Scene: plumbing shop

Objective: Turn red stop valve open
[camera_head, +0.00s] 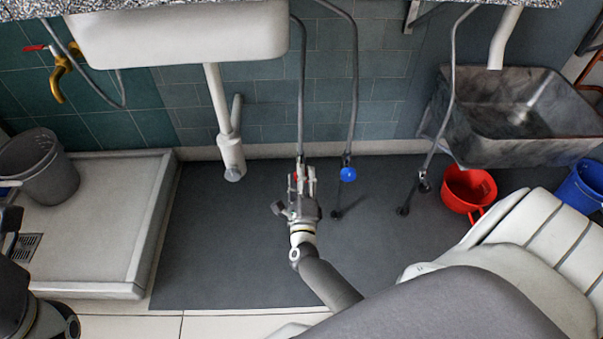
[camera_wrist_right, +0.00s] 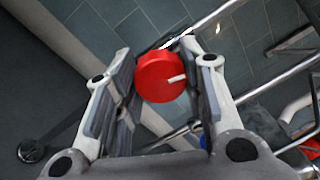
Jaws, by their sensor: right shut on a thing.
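The red stop valve's round knob (camera_wrist_right: 158,78) sits between the two fingers of my right gripper (camera_wrist_right: 160,85) in the right wrist view, with a pale mark on its face. In the head view my right gripper (camera_head: 304,182) reaches the valve under the sink, and only a sliver of the red knob (camera_head: 295,176) shows beside a finger. The right gripper is shut on the knob. A dark part at the far left edge of the head view belongs to my body; my left gripper's fingers do not show.
A blue stop valve (camera_head: 348,174) is close on the right of the red one, with hoses running up the tiled wall. A white sink (camera_head: 180,35) hangs above left. A red bucket (camera_head: 468,188) and a metal basin (camera_head: 530,112) are at right. The dark floor mat (camera_head: 225,250) is clear at left.

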